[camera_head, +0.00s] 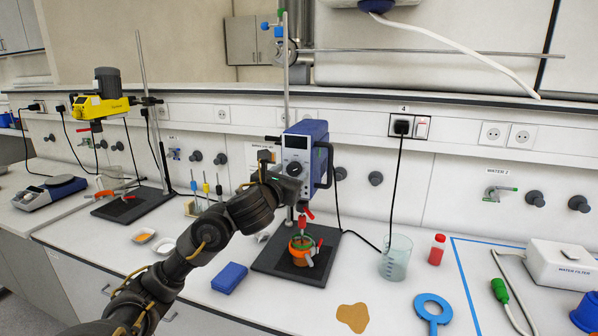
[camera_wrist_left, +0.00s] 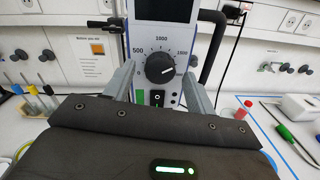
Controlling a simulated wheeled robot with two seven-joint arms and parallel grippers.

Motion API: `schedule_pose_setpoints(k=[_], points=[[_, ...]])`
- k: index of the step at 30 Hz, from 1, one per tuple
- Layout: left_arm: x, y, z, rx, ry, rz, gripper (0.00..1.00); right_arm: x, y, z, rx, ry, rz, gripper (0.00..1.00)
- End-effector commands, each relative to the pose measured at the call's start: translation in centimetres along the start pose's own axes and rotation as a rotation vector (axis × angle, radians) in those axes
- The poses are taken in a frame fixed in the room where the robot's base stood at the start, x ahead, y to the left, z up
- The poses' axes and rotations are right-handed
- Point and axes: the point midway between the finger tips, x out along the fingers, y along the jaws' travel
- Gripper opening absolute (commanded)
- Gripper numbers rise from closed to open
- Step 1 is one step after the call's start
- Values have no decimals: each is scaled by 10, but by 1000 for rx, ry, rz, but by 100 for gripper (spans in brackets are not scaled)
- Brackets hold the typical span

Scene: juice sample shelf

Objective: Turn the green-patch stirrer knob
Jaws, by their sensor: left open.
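The blue stirrer (camera_head: 306,138) stands on a dark base plate (camera_head: 268,262), its pale front panel facing me. In the left wrist view its round black knob (camera_wrist_left: 160,67) has a white pointer mark and sits inside a printed speed scale. A small green patch (camera_wrist_left: 175,98) shows below the knob, beside a black switch (camera_wrist_left: 157,98). My left gripper (camera_wrist_left: 158,76) is open, its grey fingers on either side of the knob with gaps left and right; contact cannot be seen. In the head view my left gripper (camera_head: 281,182) is in front of the panel. My right gripper is out of view.
A yellow stirrer (camera_head: 98,106) stands at the left. An orange-wrapped vessel (camera_head: 302,250) sits beneath the blue stirrer. A glass beaker (camera_head: 396,258) and red bottle (camera_head: 437,250) stand to the right. A blue box (camera_head: 229,278) lies in front. A black cable runs to the wall socket.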

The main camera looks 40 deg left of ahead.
Motion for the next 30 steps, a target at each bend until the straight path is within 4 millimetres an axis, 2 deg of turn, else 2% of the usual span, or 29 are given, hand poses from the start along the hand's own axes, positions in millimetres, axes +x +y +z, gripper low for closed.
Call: schedule_pose_setpoints(k=[12, 23, 30], points=[[4, 3, -1, 0, 1, 1, 56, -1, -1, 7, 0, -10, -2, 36], [4, 3, -1, 0, 1, 1, 11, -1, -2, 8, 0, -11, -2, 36], [4, 3, -1, -22, 0, 2, 11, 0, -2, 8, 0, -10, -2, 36]])
